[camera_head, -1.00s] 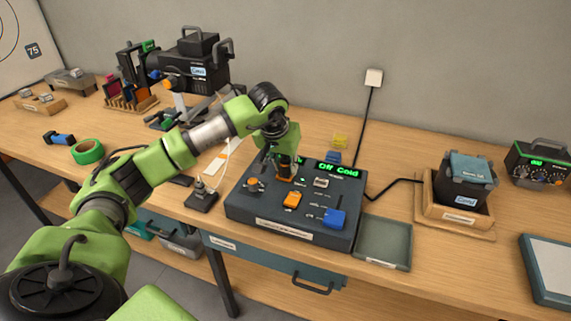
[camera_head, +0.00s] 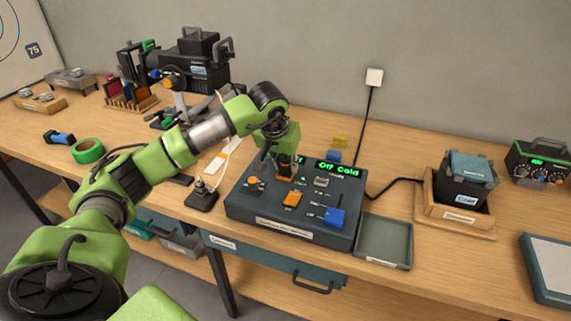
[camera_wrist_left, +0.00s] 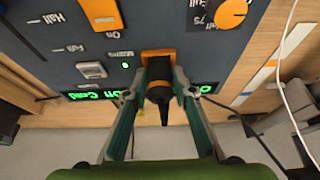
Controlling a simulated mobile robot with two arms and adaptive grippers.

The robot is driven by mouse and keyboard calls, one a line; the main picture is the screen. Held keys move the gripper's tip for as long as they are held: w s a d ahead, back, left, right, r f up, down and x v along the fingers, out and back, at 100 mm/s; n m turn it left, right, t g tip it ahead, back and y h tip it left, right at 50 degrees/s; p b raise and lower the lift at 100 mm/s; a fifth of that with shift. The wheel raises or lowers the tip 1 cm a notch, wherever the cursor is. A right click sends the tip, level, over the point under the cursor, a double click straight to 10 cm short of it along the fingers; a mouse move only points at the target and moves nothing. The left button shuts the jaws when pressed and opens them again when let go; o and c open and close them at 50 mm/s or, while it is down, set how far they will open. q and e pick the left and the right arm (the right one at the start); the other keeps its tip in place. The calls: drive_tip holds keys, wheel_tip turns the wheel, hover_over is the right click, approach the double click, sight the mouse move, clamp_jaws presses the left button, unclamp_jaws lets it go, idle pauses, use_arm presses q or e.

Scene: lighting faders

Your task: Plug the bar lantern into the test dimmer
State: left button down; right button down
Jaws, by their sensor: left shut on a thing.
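The test dimmer is a dark blue console (camera_head: 260,213) on the bench, with a green display reading "Off Cold". My left gripper (camera_head: 284,166) is above its rear part. In the left wrist view, its two fingers are shut on a black plug (camera_wrist_left: 158,94) with an orange band. The plug meets an orange socket (camera_wrist_left: 158,55) on the panel; how deep it sits is hidden. A dark cable (camera_wrist_left: 258,140) shows beside the gripper. A black lantern-like unit (camera_head: 200,72) stands at the back left; I cannot tell whether it is the bar lantern. My right gripper is not in view.
The dimmer carries an orange rocker switch (camera_head: 292,200), a blue fader cap (camera_head: 334,217) and an orange knob (camera_head: 254,182). A small black stand (camera_head: 202,198) is at its left. An empty grey-green tray (camera_head: 383,241) and a black box in a wooden holder (camera_head: 455,213) are at right.

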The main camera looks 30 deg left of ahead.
use_arm(q)
drive_tip(key=shift+s+f, duration=0.1)
drive_tip(key=shift+f, duration=0.15)
drive_tip(key=c, duration=1.6)
unclamp_jaws()
drive_tip(key=shift+r, duration=0.1)
drive_tip(key=v, duration=1.1)
drive_tip(key=shift+r, duration=0.35)
